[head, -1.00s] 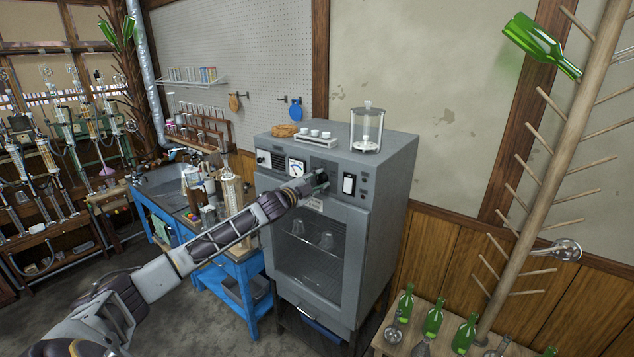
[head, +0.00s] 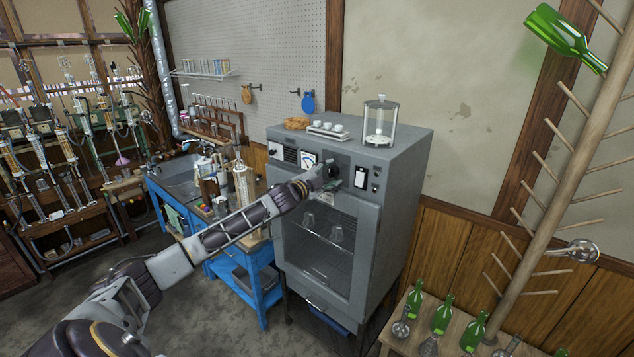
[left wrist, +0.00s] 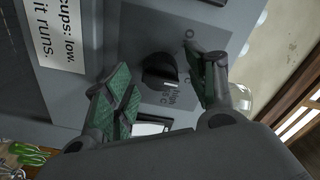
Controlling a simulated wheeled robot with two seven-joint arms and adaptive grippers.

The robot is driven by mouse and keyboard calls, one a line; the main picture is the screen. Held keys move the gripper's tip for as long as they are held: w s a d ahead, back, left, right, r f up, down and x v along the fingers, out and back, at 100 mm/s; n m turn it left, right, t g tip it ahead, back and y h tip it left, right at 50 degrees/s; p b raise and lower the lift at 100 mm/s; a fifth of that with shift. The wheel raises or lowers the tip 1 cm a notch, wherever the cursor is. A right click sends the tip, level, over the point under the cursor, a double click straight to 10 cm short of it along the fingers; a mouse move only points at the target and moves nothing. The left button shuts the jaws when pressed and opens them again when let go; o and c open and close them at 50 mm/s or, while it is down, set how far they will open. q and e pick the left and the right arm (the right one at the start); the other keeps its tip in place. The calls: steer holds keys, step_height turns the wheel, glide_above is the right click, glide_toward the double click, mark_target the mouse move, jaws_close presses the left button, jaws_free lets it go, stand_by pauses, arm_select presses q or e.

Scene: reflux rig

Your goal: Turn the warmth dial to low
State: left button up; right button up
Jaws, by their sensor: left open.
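The warmth dial is a round black knob (left wrist: 160,70) on the grey panel of a cabinet (head: 405,165). In the left wrist view a pale mark shows on the knob's lower right edge, near small lettering that seems to read "high". My left gripper (left wrist: 158,64) is open, with one green-padded finger on each side of the knob and visible gaps between. In the head view my left gripper (head: 340,178) is in front of the panel and partly hides the dial area. My right gripper is out of view.
A gauge (head: 309,159) and a white switch (head: 360,177) flank the dial. A glass jar (head: 380,122) and a small tray of cups (head: 328,132) stand on the cabinet. A printed label (left wrist: 58,35) shows beside the panel. A bench of green bottles (head: 443,315) is at lower right.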

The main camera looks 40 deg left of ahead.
arm_select(q)
steer(key=shift+s, duration=0.1)
steer(key=s, duration=1.1)
steer(key=shift+s+a, duration=0.3)
steer(key=shift+a, duration=0.15)
stand_by(1.2)
stand_by(0.9)
